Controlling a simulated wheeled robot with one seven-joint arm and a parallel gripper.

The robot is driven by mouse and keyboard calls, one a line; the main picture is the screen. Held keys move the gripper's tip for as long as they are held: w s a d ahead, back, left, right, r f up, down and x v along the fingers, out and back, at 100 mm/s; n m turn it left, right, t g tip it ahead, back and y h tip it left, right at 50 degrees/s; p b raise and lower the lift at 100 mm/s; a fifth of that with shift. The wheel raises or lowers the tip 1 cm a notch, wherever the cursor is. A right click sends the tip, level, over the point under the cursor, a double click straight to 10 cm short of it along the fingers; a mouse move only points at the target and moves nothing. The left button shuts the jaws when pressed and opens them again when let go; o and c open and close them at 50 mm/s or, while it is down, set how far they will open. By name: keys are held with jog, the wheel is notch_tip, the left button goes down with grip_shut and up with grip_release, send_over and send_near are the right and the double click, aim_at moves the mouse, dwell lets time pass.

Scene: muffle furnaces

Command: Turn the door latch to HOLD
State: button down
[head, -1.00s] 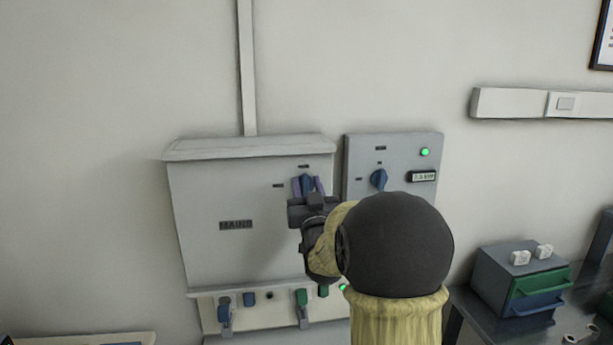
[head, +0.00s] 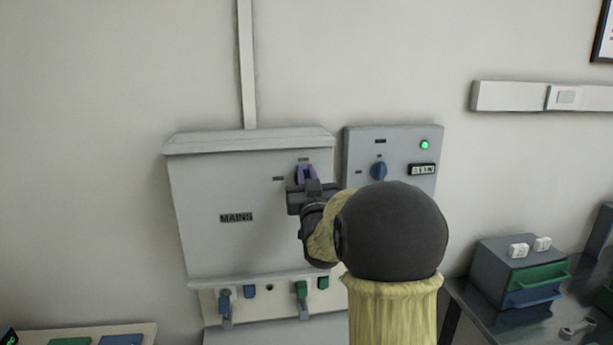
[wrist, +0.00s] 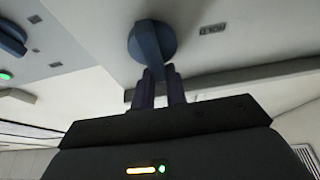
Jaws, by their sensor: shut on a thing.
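The door latch is a blue round knob with a bar handle (wrist: 149,42), on the grey cabinet door marked MAINS (head: 220,190). In the wrist view its bar points down, toward my gripper. A small label reading HOLD, upside down (wrist: 212,29), is on the door to the right of the knob there. My gripper (head: 306,174) is shut on the latch bar; its dark purple fingers (wrist: 160,88) are on either side of the bar's end. In the head view the fingers and my wrist hide most of the latch.
A second grey panel (head: 408,150) with a blue knob (head: 378,171), a lit green lamp and a display stands right beside the cabinet. A bench with drawers (head: 520,275) is at right.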

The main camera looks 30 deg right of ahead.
jog(key=shift+f+n+b, duration=0.4)
jog(key=shift+f+b, duration=0.05)
jog(key=shift+f, duration=0.05)
jog(key=n+y+b, duration=0.2)
jog(key=n+b, duration=0.1)
jog(key=n, duration=0.2)
jog(key=a+n+g+y+b, duration=0.1)
jog(key=n+y+b, duration=0.2)
jog(key=n, duration=0.2)
jog(key=f+n+g+y+b, duration=0.1)
jog(key=n+y+b, duration=0.1)
jog(key=n, duration=0.4)
jog(key=shift+w+a+y+b, duration=0.25)
jog(key=shift+y+b, duration=0.05)
jog(key=shift+b, duration=0.25)
jog(key=shift+f+n+g+p, duration=0.25)
jog(key=shift+n+g, duration=0.25)
jog(key=shift+n, duration=0.85)
jog(key=shift+f+n+g+p, duration=0.15)
jog(key=shift+n+g+p, duration=0.25)
jog(key=shift+n, duration=0.95)
